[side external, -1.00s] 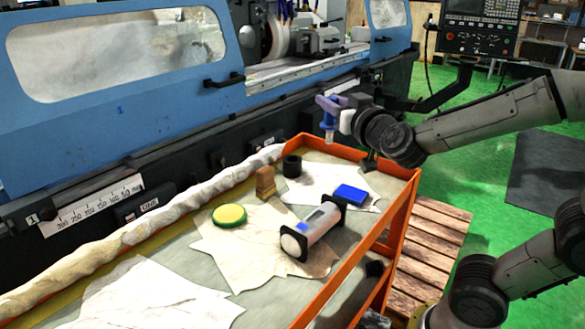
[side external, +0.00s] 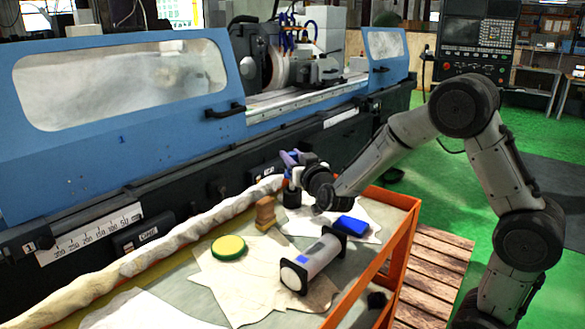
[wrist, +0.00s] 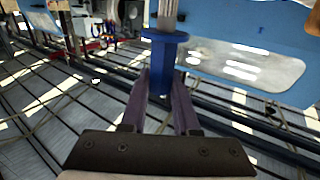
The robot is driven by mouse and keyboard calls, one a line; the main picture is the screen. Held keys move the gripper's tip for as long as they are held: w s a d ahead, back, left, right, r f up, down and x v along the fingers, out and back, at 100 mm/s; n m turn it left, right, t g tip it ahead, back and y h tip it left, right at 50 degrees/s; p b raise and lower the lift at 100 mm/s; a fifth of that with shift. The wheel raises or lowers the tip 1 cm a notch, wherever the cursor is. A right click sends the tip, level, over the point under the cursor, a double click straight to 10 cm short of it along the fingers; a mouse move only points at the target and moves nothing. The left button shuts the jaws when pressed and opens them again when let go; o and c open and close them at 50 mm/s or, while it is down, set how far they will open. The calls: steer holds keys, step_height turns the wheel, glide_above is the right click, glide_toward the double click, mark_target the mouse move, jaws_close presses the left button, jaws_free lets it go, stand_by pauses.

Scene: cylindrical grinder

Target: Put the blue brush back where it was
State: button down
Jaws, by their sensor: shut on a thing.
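The blue brush (wrist: 160,62) is between the two purple fingers of my gripper (wrist: 160,92) in the wrist view, its grey end pointing to the top edge. In the side external view my gripper (side external: 289,158) is shut on the brush, directly above a black cup (side external: 292,197) on the orange-rimmed tray (side external: 395,250).
A blue block (side external: 352,226), a white cylinder with black ends (side external: 313,262) and a yellow-green round tin (side external: 229,247) lie nearby. The blue grinder (side external: 120,90) stands behind the tray.

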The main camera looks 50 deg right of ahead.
steer(key=shift+f, duration=1.5)
steer(key=shift+f, duration=0.25)
steer(key=shift+f, duration=0.2)
steer(key=c, duration=0.7)
jaws_free()
steer(key=shift+f, duration=0.1)
steer(key=shift+o, duration=0.2)
